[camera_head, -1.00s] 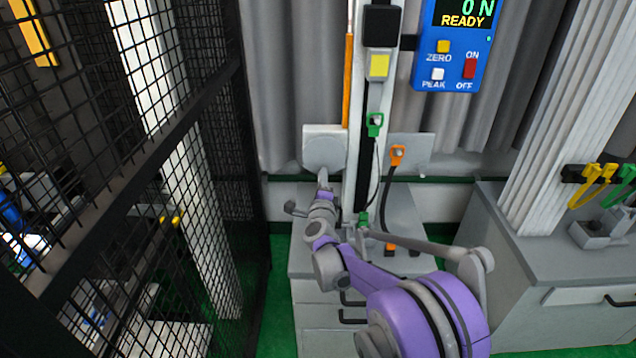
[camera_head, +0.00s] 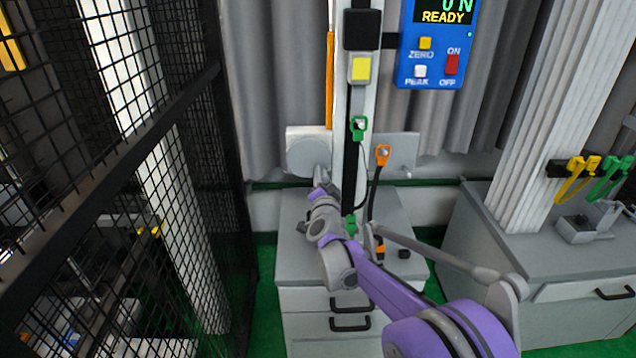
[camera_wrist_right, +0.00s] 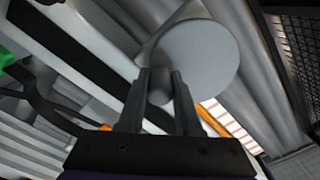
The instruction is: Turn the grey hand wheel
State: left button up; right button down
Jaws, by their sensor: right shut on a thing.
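The grey hand wheel is a pale round disc (camera_head: 306,154) on the left side of the upright column in the head view. It fills the upper middle of the right wrist view (camera_wrist_right: 205,55), where its small grey handle knob (camera_wrist_right: 160,86) stands between my right gripper's dark fingers. My right gripper (camera_wrist_right: 160,88) is shut on that knob. In the head view the right gripper (camera_head: 322,178) is at the lower right part of the disc, small and partly hidden by my purple wrist. My left gripper is not in view.
A blue force display (camera_head: 432,45) reading READY hangs right of the column (camera_head: 341,100). Green (camera_head: 358,126) and orange (camera_head: 382,154) clips with black cables are close right of my wrist. A black mesh fence (camera_head: 215,180) stands at left. A grey cabinet (camera_head: 410,290) is below.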

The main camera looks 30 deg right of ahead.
aim_at(326, 159)
jog(key=n, duration=0.1)
jog(key=r+n+b, duration=0.1)
jog(key=n, duration=0.1)
jog(key=d+n, duration=0.1)
jog(key=shift+s+r+n, duration=0.25)
jog(key=shift+r+n, duration=0.05)
jog(key=shift+r+n+b, duration=0.4)
jog(key=shift+n, duration=0.45)
jog(key=shift+r+n+b, duration=0.35)
jog(key=shift+n+b, duration=0.05)
jog(key=shift+n, duration=0.45)
jog(key=shift+d+r, duration=0.1)
jog(key=c, duration=0.6)
grip_release()
jog(key=shift+s, duration=0.1)
jog(key=v, duration=1)
jog(key=shift+s+a, duration=0.2)
jog(key=shift+s, duration=0.15)
